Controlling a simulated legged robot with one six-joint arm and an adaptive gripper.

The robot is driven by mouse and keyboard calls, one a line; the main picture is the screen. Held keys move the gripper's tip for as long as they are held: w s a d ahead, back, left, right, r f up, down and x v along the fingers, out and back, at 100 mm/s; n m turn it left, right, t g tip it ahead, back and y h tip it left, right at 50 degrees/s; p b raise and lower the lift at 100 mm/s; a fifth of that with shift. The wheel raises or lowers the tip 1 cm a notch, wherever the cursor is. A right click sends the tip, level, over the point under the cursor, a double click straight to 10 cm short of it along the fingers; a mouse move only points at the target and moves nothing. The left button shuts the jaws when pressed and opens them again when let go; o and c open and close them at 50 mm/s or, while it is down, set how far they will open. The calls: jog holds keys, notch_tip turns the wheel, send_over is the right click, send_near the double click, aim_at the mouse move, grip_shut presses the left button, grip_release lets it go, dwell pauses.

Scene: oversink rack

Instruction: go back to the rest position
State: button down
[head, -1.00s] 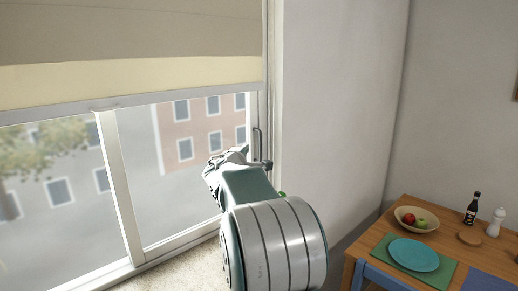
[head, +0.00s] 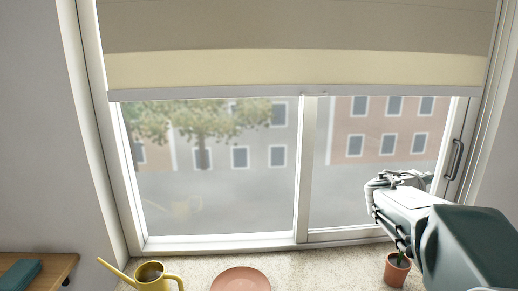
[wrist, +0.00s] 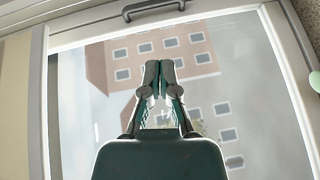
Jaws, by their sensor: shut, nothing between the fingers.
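My gripper (wrist: 159,80) points at the window in the wrist view, its two fingertips together and nothing between them. In the head view my gripper (head: 374,196) is at the right, in front of the right window pane, with my arm reaching in from the lower right corner. The window (head: 300,170) has two panes. Its dark handle (head: 455,159) is on the right frame, to the right of my gripper, and also shows at the top of the wrist view (wrist: 153,8). My gripper looks apart from the handle.
A potted plant (head: 397,270) stands on the speckled sill (head: 315,268) just below my arm. A terracotta dish (head: 240,280) and a yellow watering can (head: 150,277) stand farther left. A blind (head: 300,70) covers the upper window. A wooden surface (head: 60,262) is at the lower left.

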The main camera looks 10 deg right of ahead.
jog(key=s+a+f+m+g+y, duration=0.1)
jog(key=s+a+f+y, duration=0.4)
jog(key=a, duration=0.5)
jog(key=s+a+f+m+y, duration=0.2)
jog(key=s+a+f+y, duration=0.2)
jog(key=s+a, duration=0.6)
jog(key=s+a+f+m+g+y, duration=0.1)
jog(key=s+a+f+y, duration=0.4)
jog(key=s+a, duration=0.3)
jog(key=shift+a+f+g+y, duration=0.3)
jog(key=shift+a+f, duration=0.4)
jog(key=shift+a, duration=0.45)
